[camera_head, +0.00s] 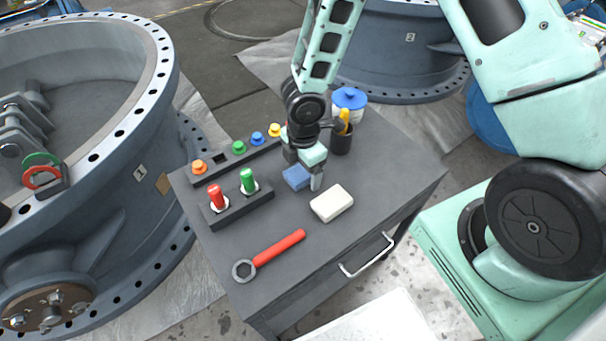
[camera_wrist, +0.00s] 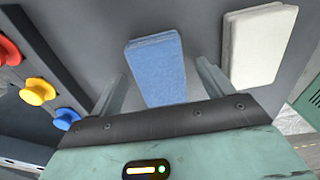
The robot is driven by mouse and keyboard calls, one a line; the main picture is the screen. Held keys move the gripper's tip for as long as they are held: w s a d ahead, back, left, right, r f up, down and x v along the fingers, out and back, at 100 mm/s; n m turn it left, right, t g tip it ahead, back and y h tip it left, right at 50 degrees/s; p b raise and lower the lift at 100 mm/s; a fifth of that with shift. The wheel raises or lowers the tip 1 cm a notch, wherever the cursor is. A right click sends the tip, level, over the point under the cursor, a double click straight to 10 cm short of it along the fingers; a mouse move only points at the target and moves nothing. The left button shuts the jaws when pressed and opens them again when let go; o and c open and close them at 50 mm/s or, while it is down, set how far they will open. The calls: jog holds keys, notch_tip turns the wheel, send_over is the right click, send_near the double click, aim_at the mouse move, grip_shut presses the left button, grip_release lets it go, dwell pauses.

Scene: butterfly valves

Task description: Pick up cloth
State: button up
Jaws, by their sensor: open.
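A blue folded cloth (camera_head: 296,178) lies flat on the dark grey cabinet top (camera_head: 350,220), under my gripper. In the wrist view the blue cloth (camera_wrist: 157,70) lies between the lines of the two fingers, closer to the right one. My gripper (camera_head: 302,176) is open and empty, pointing down over the cloth. In the wrist view the gripper (camera_wrist: 163,80) shows both fingers spread apart. In the head view the gripper hides part of the cloth. I cannot tell how high the fingertips are above the top.
A white block (camera_head: 332,203) lies close to the right of the cloth. A rack with red and green pieces (camera_head: 237,206), a row of coloured knobs (camera_head: 239,147), a dark cup (camera_head: 342,138) and a blue-lidded jar (camera_head: 350,98) stand around. A red-handled wrench (camera_head: 270,254) lies in front.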

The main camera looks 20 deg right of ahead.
aim_at(303, 171)
jog(key=c, duration=1.1)
jog(key=shift+c, duration=0.2)
notch_tip(303, 171, up, 10)
jog(key=p, duration=0.3)
jog(key=shift+o, duration=1)
jog(key=shift+c, duration=0.3)
